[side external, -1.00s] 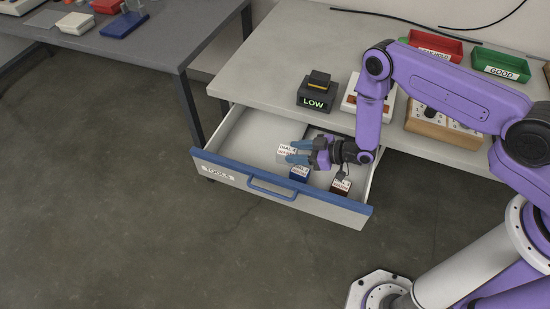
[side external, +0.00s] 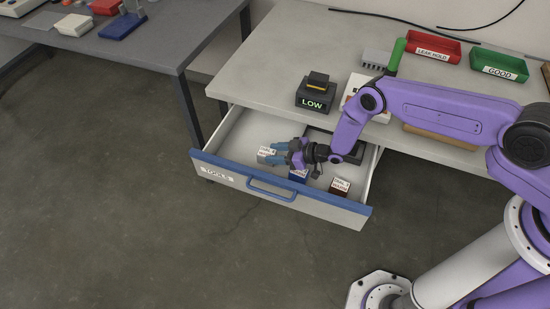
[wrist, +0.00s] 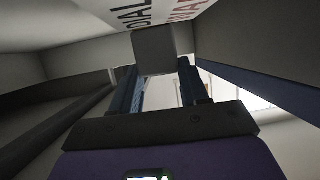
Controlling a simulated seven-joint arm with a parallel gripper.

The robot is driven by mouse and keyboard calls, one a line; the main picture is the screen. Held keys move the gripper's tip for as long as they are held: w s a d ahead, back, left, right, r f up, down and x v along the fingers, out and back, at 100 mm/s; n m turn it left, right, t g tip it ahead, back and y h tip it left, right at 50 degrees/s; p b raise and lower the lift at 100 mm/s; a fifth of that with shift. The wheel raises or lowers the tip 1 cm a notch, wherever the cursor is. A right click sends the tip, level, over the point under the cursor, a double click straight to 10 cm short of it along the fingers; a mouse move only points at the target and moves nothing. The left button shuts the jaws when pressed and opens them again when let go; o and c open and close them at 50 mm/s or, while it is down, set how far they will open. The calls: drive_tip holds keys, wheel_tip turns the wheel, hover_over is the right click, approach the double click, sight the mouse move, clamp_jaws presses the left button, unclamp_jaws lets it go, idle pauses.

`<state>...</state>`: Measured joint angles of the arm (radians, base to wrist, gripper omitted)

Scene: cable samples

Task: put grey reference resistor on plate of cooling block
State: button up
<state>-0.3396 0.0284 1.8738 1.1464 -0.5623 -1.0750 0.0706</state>
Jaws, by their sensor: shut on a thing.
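The grey reference resistor (side external: 263,159), a small grey block with a white label, is inside the open drawer at its left. My gripper (side external: 279,150) reaches in from the right with its blue fingers shut on it. In the wrist view the grey block (wrist: 155,50) shows between the fingers (wrist: 160,90), below its printed label (wrist: 165,10). I cannot tell whether it touches the drawer floor. A grey finned block (side external: 377,57) at the back of the bench looks like the cooling block. Its plate cannot be made out clearly.
The drawer's blue front edge (side external: 225,167) and walls surround my gripper. A blue labelled block (side external: 298,175) and a brown one (side external: 340,187) sit in the drawer. On the bench are a black LOW device (side external: 315,95), a red bin (side external: 433,47) and a green bin (side external: 499,66).

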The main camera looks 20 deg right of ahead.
drive_tip(key=shift+w+a+f, duration=0.15)
drive_tip(key=shift+w+f, duration=0.1)
drive_tip(key=shift+f, duration=1.4)
drive_tip(key=o, duration=1.2)
drive_tip(key=shift+c, duration=0.2)
drive_tip(key=shift+f, duration=0.2)
